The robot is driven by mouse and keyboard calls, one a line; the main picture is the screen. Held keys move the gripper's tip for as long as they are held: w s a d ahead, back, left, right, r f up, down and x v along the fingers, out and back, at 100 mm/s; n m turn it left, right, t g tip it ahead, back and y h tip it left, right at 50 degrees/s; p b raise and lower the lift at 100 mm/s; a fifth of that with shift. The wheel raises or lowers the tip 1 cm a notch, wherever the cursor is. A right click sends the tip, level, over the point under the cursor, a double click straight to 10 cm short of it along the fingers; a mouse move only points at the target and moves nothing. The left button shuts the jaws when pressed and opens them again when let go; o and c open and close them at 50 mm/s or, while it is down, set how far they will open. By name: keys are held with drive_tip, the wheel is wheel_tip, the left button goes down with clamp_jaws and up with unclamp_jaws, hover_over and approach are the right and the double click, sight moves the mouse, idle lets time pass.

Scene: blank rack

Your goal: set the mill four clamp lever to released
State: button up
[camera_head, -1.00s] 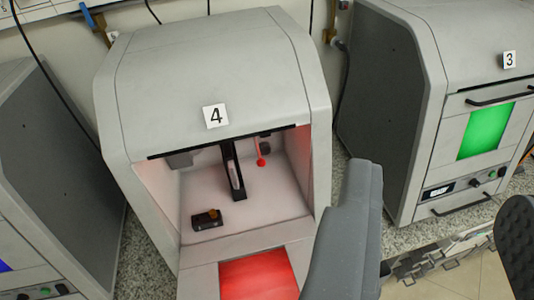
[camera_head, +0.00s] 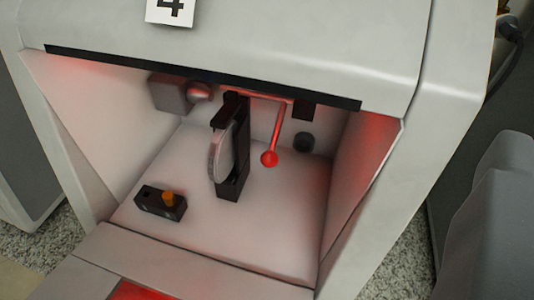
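The mill four (camera_head: 395,50) fills the view, its front opening uncovered and its number plate cut off at the top. The clamp lever (camera_head: 276,132) is a thin red rod with a red ball at its lower end. It hangs down, slightly tilted, inside the chamber, right of a dark upright clamp (camera_head: 236,160). A pale round disc (camera_head: 222,155) stands on edge at the clamp's left side.
A small black box with an orange knob (camera_head: 160,202) sits on the chamber floor at left. A spindle-like part (camera_head: 185,93) is at the back left. The dark upper edge (camera_head: 200,76) and side walls bound the opening. A red panel (camera_head: 140,292) shows below.

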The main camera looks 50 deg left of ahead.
drive_tip(key=w+a+f+n+g+y+p, duration=0.15)
drive_tip(key=a+f+y, duration=0.35)
drive_tip(key=f, duration=0.7)
drive_tip(key=g+y+p, duration=0.1)
drive_tip(key=y+p, duration=0.1)
drive_tip(key=y, duration=0.1)
approach(268, 163)
drive_tip(key=shift+n, duration=0.45)
drive_tip(key=p+x, duration=0.1)
drive_tip(key=x, duration=1.1)
drive_tip(key=shift+p, duration=0.35)
clamp_jaws()
